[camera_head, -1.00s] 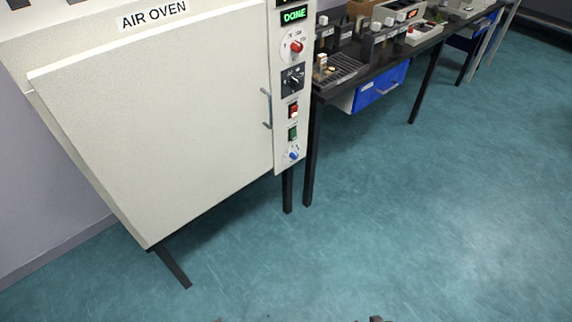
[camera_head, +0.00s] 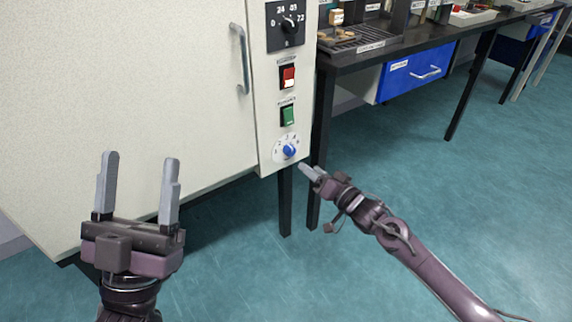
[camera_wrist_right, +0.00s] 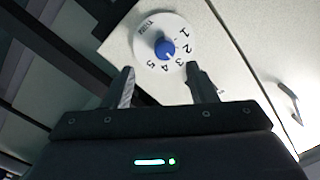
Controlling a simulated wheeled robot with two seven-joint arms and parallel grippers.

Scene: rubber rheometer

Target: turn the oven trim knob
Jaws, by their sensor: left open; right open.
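The blue oven trim knob (camera_head: 289,151) sits on a white numbered dial at the bottom of the oven's control strip. In the right wrist view the knob (camera_wrist_right: 165,48) is ahead of the fingers, between their lines and apart from them. My right gripper (camera_head: 309,170) is just below and right of the knob in the head view; its open fingers (camera_wrist_right: 160,88) show in the wrist view and hold nothing. My left gripper (camera_head: 140,188) is open and empty in front of the oven door.
Above the knob are a green switch (camera_head: 288,114), a red switch (camera_head: 288,77) and a black timer dial (camera_head: 287,25). The oven door (camera_head: 130,90) has a metal handle (camera_head: 240,58). A black bench (camera_head: 400,45) with a blue drawer (camera_head: 412,76) stands to the right.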

